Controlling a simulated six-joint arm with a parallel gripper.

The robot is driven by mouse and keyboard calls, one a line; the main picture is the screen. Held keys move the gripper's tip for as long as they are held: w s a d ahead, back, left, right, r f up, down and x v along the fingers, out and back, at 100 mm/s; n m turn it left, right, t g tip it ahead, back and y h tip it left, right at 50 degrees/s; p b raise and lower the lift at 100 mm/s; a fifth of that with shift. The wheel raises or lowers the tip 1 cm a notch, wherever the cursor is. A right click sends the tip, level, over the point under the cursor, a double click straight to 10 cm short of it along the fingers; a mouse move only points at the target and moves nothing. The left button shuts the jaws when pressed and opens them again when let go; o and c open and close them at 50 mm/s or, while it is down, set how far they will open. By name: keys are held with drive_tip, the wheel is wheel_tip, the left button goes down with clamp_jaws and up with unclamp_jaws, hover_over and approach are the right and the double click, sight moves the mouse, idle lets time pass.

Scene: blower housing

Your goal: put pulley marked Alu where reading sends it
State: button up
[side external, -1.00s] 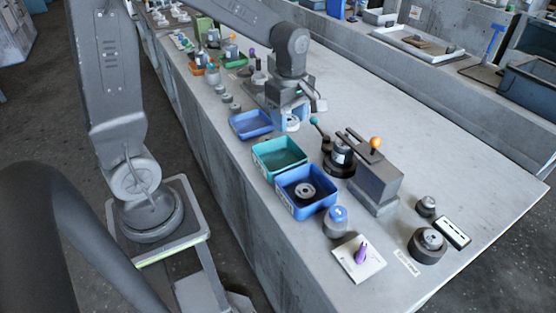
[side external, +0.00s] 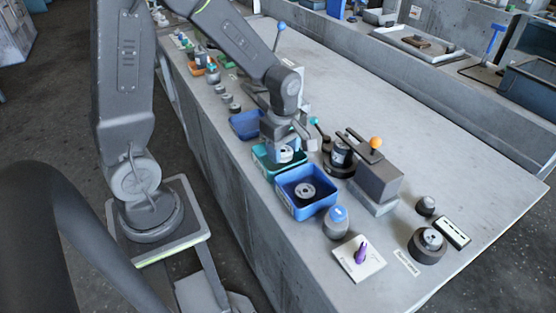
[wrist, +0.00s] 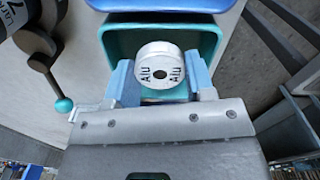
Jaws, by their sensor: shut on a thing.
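My gripper (wrist: 160,80) is shut on a light metal pulley (wrist: 160,66) between its blue fingers; the wrist view shows "Alu" printed twice on its face, around a central hole. The wrist view shows the pulley over the teal tray (wrist: 205,42). In the side view my gripper (side external: 285,149) is above that teal tray (side external: 262,161) and partly hides it. The pulley (side external: 287,155) shows there between the fingers. I cannot tell its exact height above the tray floor. The visible part of the tray's inside looks empty.
A blue tray (side external: 283,195) with a pulley (side external: 305,190) inside stands just in front of the teal one. Another blue tray (side external: 241,124) stands behind. A dark fixture with a teal-knobbed lever (wrist: 62,103) and a grey block with an orange knob (side external: 375,142) stand right.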

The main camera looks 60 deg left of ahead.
drive_tip(key=o, duration=1)
wheel_tip(320, 180, up, 14)
idle(0.3)
drive_tip(key=s+d+r+m+t, duration=0.1)
drive_tip(key=s+d+m+t, duration=0.1)
drive_tip(key=s+m, duration=0.4)
drive_tip(key=s+d+r+m+t, duration=0.2)
drive_tip(key=s+d+m+t, duration=0.1)
drive_tip(key=m, duration=1.1)
drive_tip(key=s+d, duration=0.1)
drive_tip(key=s, duration=0.1)
drive_tip(key=shift+s+t, duration=0.3)
drive_tip(key=shift+s, duration=0.05)
